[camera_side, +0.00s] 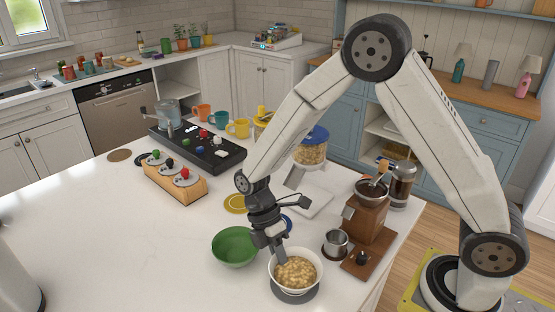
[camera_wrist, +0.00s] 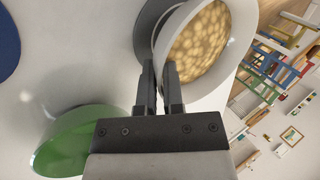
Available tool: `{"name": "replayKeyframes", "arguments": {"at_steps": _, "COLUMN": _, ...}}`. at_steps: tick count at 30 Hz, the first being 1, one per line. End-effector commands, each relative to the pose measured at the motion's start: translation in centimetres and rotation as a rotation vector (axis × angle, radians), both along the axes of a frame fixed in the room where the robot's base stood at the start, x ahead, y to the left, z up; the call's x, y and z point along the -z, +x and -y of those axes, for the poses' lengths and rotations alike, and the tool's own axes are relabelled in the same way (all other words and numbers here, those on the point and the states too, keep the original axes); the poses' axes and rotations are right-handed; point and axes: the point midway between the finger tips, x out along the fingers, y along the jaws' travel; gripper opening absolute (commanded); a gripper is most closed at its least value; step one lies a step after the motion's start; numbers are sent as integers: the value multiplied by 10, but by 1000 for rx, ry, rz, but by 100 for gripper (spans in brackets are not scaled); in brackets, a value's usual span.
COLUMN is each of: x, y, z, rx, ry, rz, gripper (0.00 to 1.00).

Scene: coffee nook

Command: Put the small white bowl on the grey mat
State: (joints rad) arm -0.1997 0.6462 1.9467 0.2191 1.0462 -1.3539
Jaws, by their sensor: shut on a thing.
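The small white bowl (camera_side: 318,272) is full of a tan, lumpy food. It is upright at the front of the white counter, and its rim also shows in the wrist view (camera_wrist: 228,70). My gripper (camera_side: 281,254) is shut on the left part of the bowl's rim, with one finger inside and one outside; the fingers show in the wrist view (camera_wrist: 161,85). The round grey mat (camera_side: 300,297) is directly under the bowl, mostly hidden by it; part of it shows beside the bowl in the wrist view (camera_wrist: 144,38). I cannot tell whether the bowl touches the mat.
A green bowl (camera_side: 234,247) stands close to the left of the white bowl. A wooden coffee grinder (camera_side: 367,222) and a metal cup (camera_side: 335,243) stand to the right, near the counter's edge.

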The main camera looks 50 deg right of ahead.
Motion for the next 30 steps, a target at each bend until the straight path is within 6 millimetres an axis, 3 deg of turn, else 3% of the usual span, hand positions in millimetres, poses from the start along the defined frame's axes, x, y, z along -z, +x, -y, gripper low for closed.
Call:
{"name": "replayKeyframes", "arguments": {"at_steps": 14, "x": 6, "y": 0, "z": 0, "rx": 0, "ry": 0, "rz": 0, "gripper": 0}}
{"name": "replayKeyframes", "arguments": {"at_steps": 15, "x": 6, "y": 0, "z": 0, "rx": 0, "ry": 0, "rz": 1, "gripper": 19}}
{"name": "replayKeyframes", "arguments": {"at_steps": 18, "x": 6, "y": 0, "z": 0, "rx": 1, "ry": 1, "rz": 1, "gripper": 44}}
{"name": "replayKeyframes", "arguments": {"at_steps": 30, "x": 4, "y": 0, "z": 0, "rx": 1, "ry": 1, "rz": 1, "gripper": 44}}
